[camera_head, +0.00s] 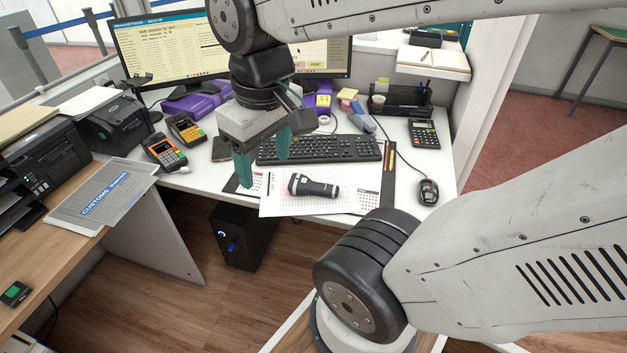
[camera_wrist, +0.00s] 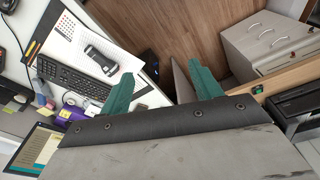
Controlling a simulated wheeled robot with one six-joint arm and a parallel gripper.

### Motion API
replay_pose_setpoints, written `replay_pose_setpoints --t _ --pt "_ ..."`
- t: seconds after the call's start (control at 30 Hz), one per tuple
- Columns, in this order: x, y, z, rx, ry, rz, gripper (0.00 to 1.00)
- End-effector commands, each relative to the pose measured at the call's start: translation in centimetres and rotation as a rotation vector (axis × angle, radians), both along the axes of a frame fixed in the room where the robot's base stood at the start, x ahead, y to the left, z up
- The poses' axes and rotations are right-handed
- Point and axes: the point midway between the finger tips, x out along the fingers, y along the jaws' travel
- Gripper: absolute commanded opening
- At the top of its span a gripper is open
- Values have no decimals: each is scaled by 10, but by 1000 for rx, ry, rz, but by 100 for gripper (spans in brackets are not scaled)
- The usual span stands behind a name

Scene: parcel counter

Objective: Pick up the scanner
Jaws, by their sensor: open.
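A dark handheld device (camera_head: 313,187) with a grey band and a wider end lies on white paper near the desk's front edge. It is the likeliest scanner, though its shape also resembles a torch. In the wrist view the device (camera_wrist: 101,60) lies left of the fingers, unobstructed. My gripper (camera_head: 264,168) has green fingers, spread apart and empty, pointing down. In the head view it appears left of and above the device, without touching it. In the wrist view the gap between the fingers (camera_wrist: 162,76) shows floor and the desk's edge.
Behind the paper are a keyboard (camera_head: 318,149) and monitors. A ruler (camera_head: 389,165) and mouse (camera_head: 428,192) lie right. A black computer tower (camera_head: 243,238) stands below the desk.

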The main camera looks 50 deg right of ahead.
Motion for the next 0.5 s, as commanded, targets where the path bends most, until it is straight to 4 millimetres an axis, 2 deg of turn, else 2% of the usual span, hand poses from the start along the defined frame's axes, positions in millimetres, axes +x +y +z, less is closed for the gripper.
replay_pose_setpoints --t 0.17,0.3,0.37,0.5 --pt "56 -43 -30 -14 38 78 64" --pt "94 -90 -65 -20 59 156 64" --pt "106 -112 -84 -21 67 188 64" --pt "124 -169 -134 -20 84 263 64"
